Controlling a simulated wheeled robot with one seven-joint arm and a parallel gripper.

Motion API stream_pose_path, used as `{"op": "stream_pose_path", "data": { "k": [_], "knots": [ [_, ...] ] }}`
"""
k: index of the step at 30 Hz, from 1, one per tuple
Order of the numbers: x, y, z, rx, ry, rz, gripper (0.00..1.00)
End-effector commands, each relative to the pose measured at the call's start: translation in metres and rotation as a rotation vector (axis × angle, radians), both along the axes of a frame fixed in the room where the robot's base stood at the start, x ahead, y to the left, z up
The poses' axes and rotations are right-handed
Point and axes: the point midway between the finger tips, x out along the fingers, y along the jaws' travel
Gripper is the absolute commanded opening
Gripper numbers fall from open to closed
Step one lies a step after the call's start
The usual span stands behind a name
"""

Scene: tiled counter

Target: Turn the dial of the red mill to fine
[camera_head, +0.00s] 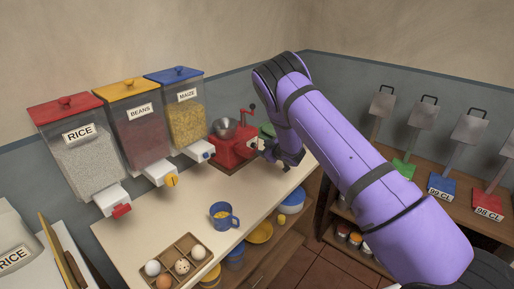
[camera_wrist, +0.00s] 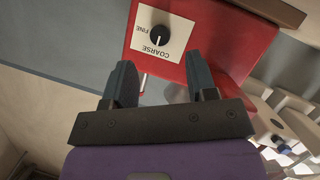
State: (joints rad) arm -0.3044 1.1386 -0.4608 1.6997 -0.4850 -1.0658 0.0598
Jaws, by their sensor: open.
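The red mill (camera_head: 231,150) stands on the counter with a metal bowl on top and a crank handle. In the wrist view its red side (camera_wrist: 205,45) carries a white plate with a black dial (camera_wrist: 159,34). The plate reads FINE and COARSE, upside down. The dial's light mark seems to point down in the picture, towards COARSE. My gripper (camera_wrist: 164,82) is open and empty, its two fingers apart and short of the dial. In the head view my gripper (camera_head: 284,158) is just right of the mill; the dial is not clearly visible there.
Rice (camera_head: 88,160), beans (camera_head: 140,135) and maize (camera_head: 187,112) dispensers line the wall left of the mill. A blue mug (camera_head: 223,221) and an egg tray (camera_head: 196,278) are on the counter's front part. The counter between mug and mill is clear.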

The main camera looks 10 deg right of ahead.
Motion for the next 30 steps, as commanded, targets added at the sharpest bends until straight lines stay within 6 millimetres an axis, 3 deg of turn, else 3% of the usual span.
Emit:
{"op": "stream_pose_path", "data": {
  "k": [9,22,23,29,30],
  "knots": [
    [0.039,0.018,-0.016,-0.001,0.001,0.001,0.52],
    [0.048,0.021,-0.019,0.000,0.001,-0.001,0.52],
    [0.048,0.021,-0.019,0.000,0.001,-0.001,0.50],
    [0.048,0.021,-0.019,0.000,0.001,-0.001,0.04],
    [0.048,0.021,-0.019,0.000,0.001,-0.001,0.03]
  ]
}}
